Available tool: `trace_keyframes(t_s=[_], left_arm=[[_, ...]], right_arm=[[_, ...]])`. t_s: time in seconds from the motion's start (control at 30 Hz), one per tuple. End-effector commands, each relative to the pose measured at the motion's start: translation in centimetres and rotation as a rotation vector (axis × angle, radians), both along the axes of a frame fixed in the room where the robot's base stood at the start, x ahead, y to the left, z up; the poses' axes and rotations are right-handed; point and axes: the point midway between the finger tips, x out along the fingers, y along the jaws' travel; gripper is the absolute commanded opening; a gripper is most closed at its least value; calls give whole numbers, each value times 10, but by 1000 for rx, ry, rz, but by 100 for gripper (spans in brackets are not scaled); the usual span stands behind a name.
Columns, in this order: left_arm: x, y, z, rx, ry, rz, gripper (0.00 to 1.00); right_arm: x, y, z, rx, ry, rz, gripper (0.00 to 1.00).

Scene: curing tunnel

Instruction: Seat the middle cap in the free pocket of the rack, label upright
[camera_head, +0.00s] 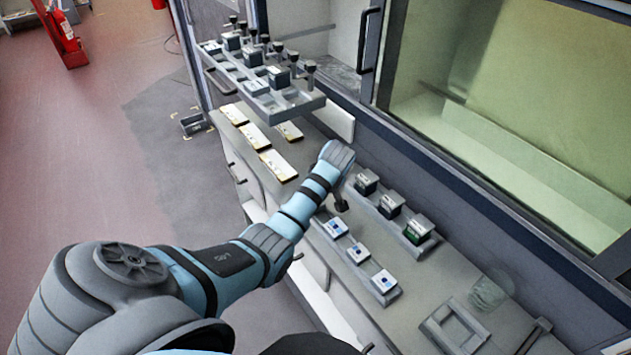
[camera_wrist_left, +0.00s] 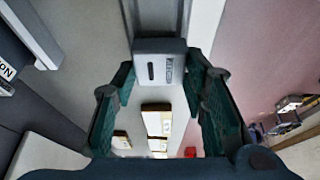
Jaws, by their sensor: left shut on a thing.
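My left gripper (camera_head: 340,203) hangs over the counter, beside the rows of blocks. In the left wrist view its two green fingers (camera_wrist_left: 160,82) are shut on a grey cap (camera_wrist_left: 160,66). The cap's visible face has a dark slot and a small label with lettering running along one side. In the head view I cannot make out the held cap. The grey rack (camera_head: 293,104) stands at the back left, with dark caps, black knobs and lighter, flat places. I cannot tell which pocket is free. My right gripper is not in view.
Dark blocks with grey tops (camera_head: 391,203) stand in a row right of the gripper. White-and-blue blocks (camera_head: 358,253) sit in a nearer row. Pale cards (camera_head: 278,165) lie between gripper and rack. An empty grey frame (camera_head: 432,322) and a clear cup (camera_head: 489,292) are at lower right.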

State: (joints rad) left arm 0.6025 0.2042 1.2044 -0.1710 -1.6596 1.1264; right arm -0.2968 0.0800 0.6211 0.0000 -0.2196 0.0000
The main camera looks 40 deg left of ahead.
Motion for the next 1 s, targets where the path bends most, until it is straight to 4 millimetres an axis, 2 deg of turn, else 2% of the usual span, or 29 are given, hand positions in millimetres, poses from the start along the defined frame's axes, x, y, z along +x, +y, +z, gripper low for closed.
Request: trace_keyframes(t_s=[0.13, 0.43, 1.0], left_arm=[[0, 0, -3, 1, 2, 1, 0], [0, 1, -2, 2, 0, 0, 0], [-1, 1, -11, 2, 1, 1, 0]], right_arm=[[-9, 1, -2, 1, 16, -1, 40], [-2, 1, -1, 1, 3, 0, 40], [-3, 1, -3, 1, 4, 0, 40]])
